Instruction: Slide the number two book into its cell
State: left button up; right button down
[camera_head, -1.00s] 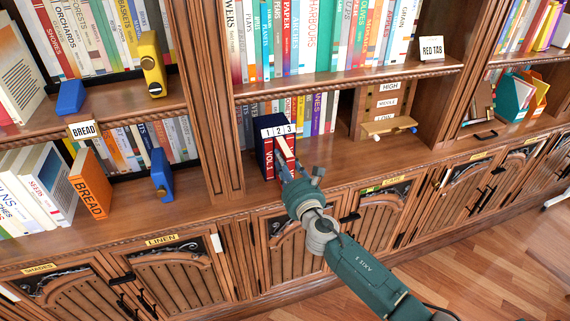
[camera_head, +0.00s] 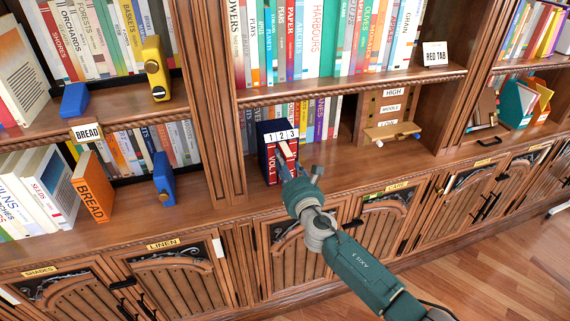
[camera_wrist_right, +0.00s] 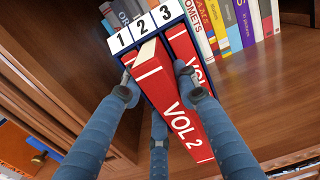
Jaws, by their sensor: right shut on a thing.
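The dark blue case (camera_head: 263,133) with white labels 1, 2 and 3 stands on the middle shelf; it also shows in the wrist view (camera_wrist_right: 143,26). The red number two book (camera_wrist_right: 178,115), marked VOL 2, sticks out of the case towards the camera, its top end under the labels near 2. My right gripper (camera_wrist_right: 157,85) is shut on this book, with fingers on both sides; it also shows in front of the case in the head view (camera_head: 291,165). Red VOL 1 (camera_head: 273,167) is in the case's left part. Another red volume (camera_wrist_right: 183,45) sits under label 3.
Colourful books (camera_wrist_right: 232,25) stand behind the case. A wooden stand (camera_head: 388,105) labelled HIGH and MIDDLE is to its right, with bare shelf between. A wooden upright (camera_head: 228,150) rises to its left. Cupboard doors (camera_head: 300,250) lie below the shelf edge.

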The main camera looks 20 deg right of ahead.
jog(key=shift+w, duration=0.6)
jog(key=c, duration=1.2)
grip_release()
jog(key=shift+r, duration=0.1)
jog(key=shift+s, duration=0.1)
jog(key=s, duration=1.1)
jog(key=shift+s+d, duration=0.2)
jog(key=shift+s, duration=0.2)
jog(key=shift+c, duration=0.7)
